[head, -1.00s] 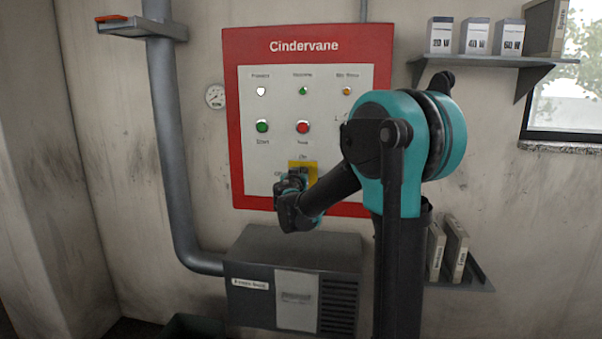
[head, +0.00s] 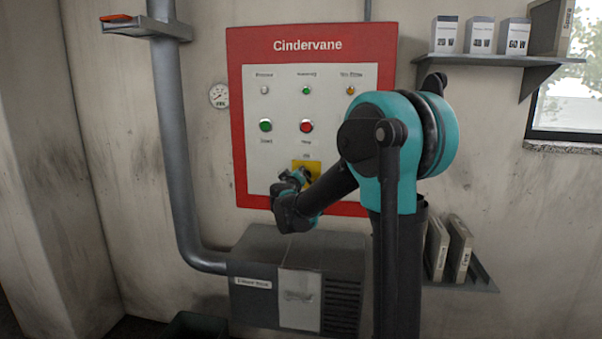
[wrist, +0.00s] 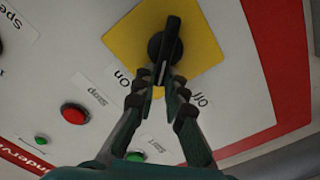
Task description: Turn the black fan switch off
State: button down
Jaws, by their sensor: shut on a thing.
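The black fan switch (wrist: 165,45) is a rotary knob with a bar handle on a yellow plate (wrist: 204,38) in the wrist view. A pale mark shows near the handle's lower end, which points between the "On" label (wrist: 122,78) and the "Off" label (wrist: 203,100). My gripper (wrist: 164,86) has its fingers on either side of that end and is shut on it. In the head view the yellow plate (head: 314,168) shows low on the panel. My gripper (head: 292,182) and wrist partly hide it there, and the handle's angle cannot be told.
The red-framed Cindervane panel (head: 375,50) carries a green button (head: 265,125), a red button (head: 306,126) and small lamps above. A grey box (head: 258,305) juts out below the panel. A pipe (head: 172,120) runs at left; shelves (head: 505,61) stand at right.

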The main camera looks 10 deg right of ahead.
jog(key=shift+w+a+f+n, duration=0.15)
jog(key=shift+f+n, duration=0.2)
jog(key=shift+n, duration=1.25)
jog(key=shift+s+a+f+n, duration=0.15)
jog(key=shift+f+n, duration=0.2)
jog(key=shift+n, duration=1.25)
jog(key=shift+w+a+f+n, duration=0.15)
jog(key=shift+f+n, duration=0.2)
jog(key=shift+n, duration=1.25)
jog(key=c, duration=1.6)
grip_release()
jog(key=v, duration=1.2)
